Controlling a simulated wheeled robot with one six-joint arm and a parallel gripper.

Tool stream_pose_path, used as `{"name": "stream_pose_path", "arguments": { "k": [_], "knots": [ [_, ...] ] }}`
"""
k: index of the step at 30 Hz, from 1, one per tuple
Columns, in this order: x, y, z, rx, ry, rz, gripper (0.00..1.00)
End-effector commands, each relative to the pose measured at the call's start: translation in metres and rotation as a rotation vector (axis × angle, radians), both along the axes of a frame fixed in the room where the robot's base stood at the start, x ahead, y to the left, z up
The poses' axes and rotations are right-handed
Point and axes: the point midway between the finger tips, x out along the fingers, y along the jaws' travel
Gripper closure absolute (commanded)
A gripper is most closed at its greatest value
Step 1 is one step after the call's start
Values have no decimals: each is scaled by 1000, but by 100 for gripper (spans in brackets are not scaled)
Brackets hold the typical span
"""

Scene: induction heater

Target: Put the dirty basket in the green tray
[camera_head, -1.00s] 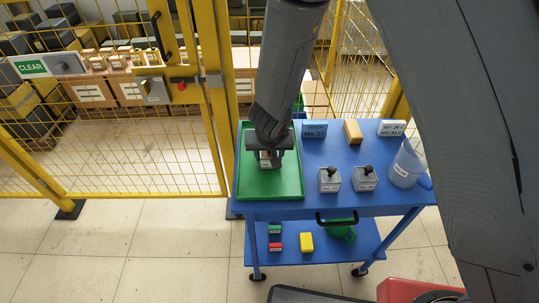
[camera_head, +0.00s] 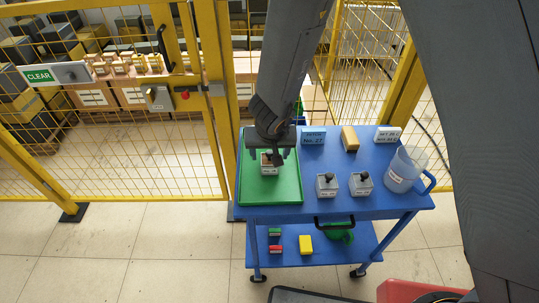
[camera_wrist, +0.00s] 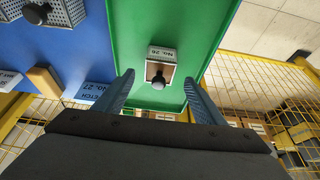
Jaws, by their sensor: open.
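The green tray (camera_head: 287,190) lies on the left part of the blue cart top. A small basket (camera_head: 269,169) with a pale label and a black knob stands inside the tray. In the wrist view the basket (camera_wrist: 162,55) sits on the green floor, its label reading "No. 26". My gripper (camera_head: 272,155) is above the basket in the head view. In the wrist view my gripper (camera_wrist: 160,88) is open, with one finger on each side and apart from the basket. Whether the basket is dirty is too small to tell.
Two grey baskets with black knobs (camera_head: 327,186) (camera_head: 361,184) stand right of the tray. A clear jug (camera_head: 405,169), a yellow block (camera_head: 350,138) and label signs (camera_head: 313,135) are also on the cart. A yellow mesh fence (camera_head: 110,150) stands behind and left.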

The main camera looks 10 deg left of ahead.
Motion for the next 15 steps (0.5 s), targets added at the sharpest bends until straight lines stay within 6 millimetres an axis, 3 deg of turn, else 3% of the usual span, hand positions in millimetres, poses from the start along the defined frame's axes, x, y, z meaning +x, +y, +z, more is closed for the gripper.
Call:
{"name": "stream_pose_path", "arguments": {
  "k": [1,6,15],
  "knots": [
    [-5,-1,12,0,0,-1,36],
    [-12,-3,31,0,0,0,36],
    [-17,-4,40,-1,1,0,36]
  ]
}}
